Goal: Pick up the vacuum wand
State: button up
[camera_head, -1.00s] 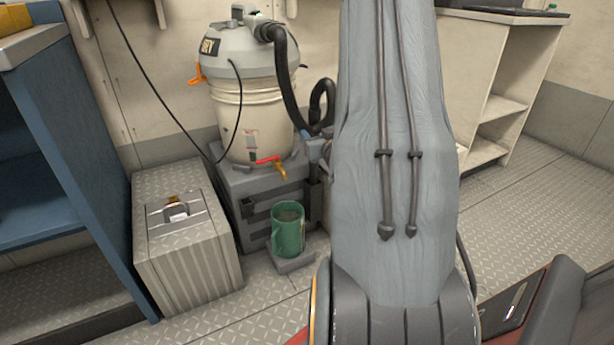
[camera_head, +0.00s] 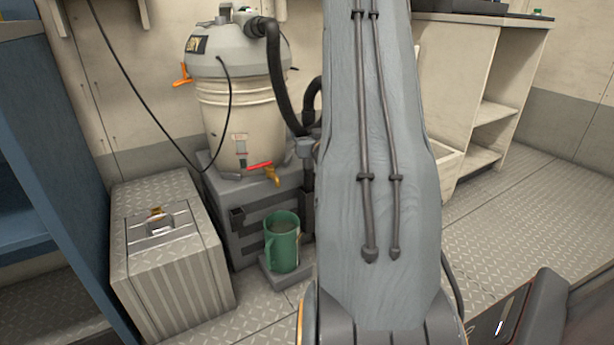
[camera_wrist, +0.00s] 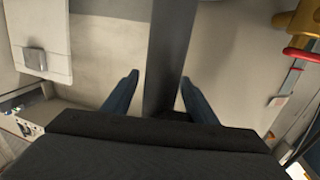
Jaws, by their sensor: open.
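A dark straight bar, which looks like the vacuum wand (camera_wrist: 168,45), runs down the middle of the wrist view between the fingers of my gripper (camera_wrist: 159,76). The fingers are open, one on each side of it, with gaps visible at the tips. In the head view a dark upright piece, likely the wand (camera_head: 307,190), stands beside the grey box, partly hidden by my arm. The vacuum (camera_head: 238,90), with a cream drum, grey lid and black hose (camera_head: 278,75), sits on that box. My gripper is hidden in the head view.
A green mug (camera_head: 282,242) stands on a small grey base in front of the grey box (camera_head: 250,215). A ribbed metal case (camera_head: 172,275) is at left, beside a blue shelf (camera_head: 50,190). A cream cabinet (camera_head: 515,75) stands at right.

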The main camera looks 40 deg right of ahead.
jog(key=shift+w+d, duration=0.25)
jog(key=shift+w, duration=0.25)
jog(key=c, duration=1.2)
jog(key=shift+o, duration=0.2)
jog(key=shift+r, duration=0.1)
notch_tip(320, 180, up, 28)
jog(key=p, duration=1.1)
